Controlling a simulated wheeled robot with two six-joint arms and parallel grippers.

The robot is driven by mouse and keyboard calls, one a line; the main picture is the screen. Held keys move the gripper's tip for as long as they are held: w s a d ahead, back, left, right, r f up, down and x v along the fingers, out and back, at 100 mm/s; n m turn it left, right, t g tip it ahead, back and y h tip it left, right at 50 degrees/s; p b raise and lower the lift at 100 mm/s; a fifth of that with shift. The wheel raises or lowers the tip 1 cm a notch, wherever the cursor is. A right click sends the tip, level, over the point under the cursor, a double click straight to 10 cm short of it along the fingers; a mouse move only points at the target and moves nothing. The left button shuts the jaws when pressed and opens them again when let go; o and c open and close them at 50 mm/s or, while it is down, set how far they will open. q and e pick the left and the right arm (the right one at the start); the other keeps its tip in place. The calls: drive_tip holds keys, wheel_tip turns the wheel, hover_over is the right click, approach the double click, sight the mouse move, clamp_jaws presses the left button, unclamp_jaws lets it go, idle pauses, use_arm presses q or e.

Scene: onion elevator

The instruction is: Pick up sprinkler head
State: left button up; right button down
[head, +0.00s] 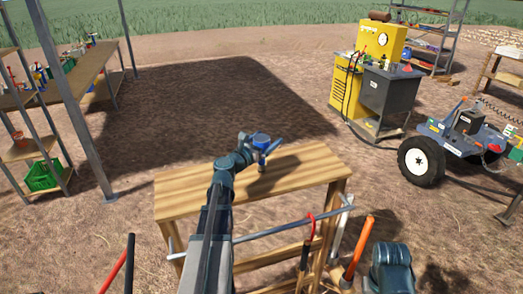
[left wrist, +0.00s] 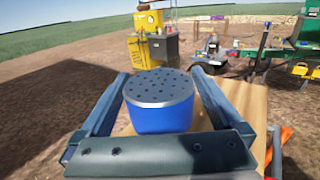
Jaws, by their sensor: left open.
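The sprinkler head (head: 261,137) is a short blue cylinder over the wooden workbench (head: 315,165). In the left wrist view the sprinkler head (left wrist: 160,100) shows a dark grey round face full of small holes above its blue body. My left gripper (head: 265,152) reaches over the bench from the near side. In the left wrist view my left gripper (left wrist: 159,76) is open, with one finger on each side of the sprinkler head. Slim gaps seem to remain, but contact is hard to judge. The lower part of the sprinkler head is hidden by the gripper.
Tools with red and orange handles (head: 362,240) hang at the bench's near side. A yellow machine (head: 348,85) with a grey cabinet stands behind right, and a wheeled cart (head: 455,140) farther right. A table (head: 75,80) and a shelf with a green crate (head: 42,176) stand left. The bench top left is bare.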

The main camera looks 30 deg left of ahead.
use_arm(q)
clamp_jaws()
idle(0.4)
drive_tip(key=shift+r, duration=0.2)
use_arm(e)
drive_tip(key=shift+r, duration=0.15)
